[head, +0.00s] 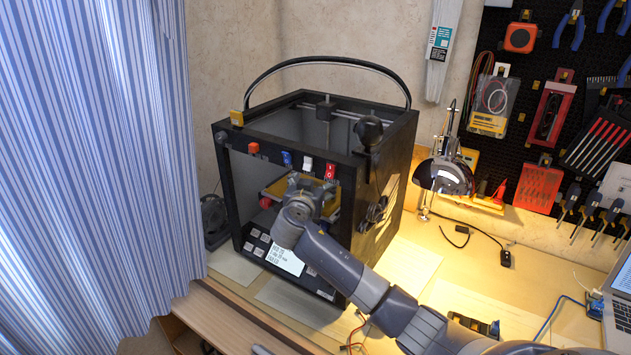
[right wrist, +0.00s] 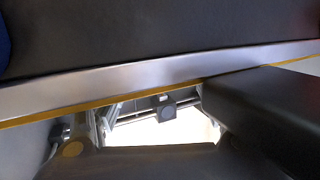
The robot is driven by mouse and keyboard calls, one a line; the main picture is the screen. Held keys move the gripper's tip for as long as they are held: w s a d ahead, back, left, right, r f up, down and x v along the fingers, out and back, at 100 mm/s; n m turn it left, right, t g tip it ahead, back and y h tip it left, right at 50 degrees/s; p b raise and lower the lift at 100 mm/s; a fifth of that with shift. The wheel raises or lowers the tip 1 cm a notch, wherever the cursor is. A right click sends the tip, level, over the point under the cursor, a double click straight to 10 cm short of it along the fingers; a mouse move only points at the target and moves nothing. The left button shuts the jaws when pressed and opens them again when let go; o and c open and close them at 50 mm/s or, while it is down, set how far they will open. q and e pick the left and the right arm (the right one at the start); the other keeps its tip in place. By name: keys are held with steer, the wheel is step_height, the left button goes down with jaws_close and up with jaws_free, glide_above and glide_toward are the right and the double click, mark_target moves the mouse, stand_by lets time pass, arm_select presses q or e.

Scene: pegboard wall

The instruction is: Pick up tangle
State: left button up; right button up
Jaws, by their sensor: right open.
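I cannot make out the tangle for certain in either view. My right gripper (head: 304,186) is inside the open front of a black box-shaped 3D printer (head: 400,160), in front of a yellow-edged plate (head: 275,192). My own wrist hides part of the plate and the space behind it. The right gripper is open, and I see nothing held in it. In the right wrist view, a grey bar with a yellow edge (right wrist: 120,87) crosses close to the camera, with dark gripper parts below. My left gripper is not in view.
The printer's frame surrounds my right gripper. A lamp (head: 444,177) stands right of the printer, and loose wires (head: 356,333) lie on the desk in front. A laptop (head: 620,305) is at the right edge. A striped curtain (head: 90,150) hangs at left; a tool pegboard (head: 500,60) is behind.

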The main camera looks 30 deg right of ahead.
steer(key=shift+f, duration=0.1)
steer(key=c, duration=0.6)
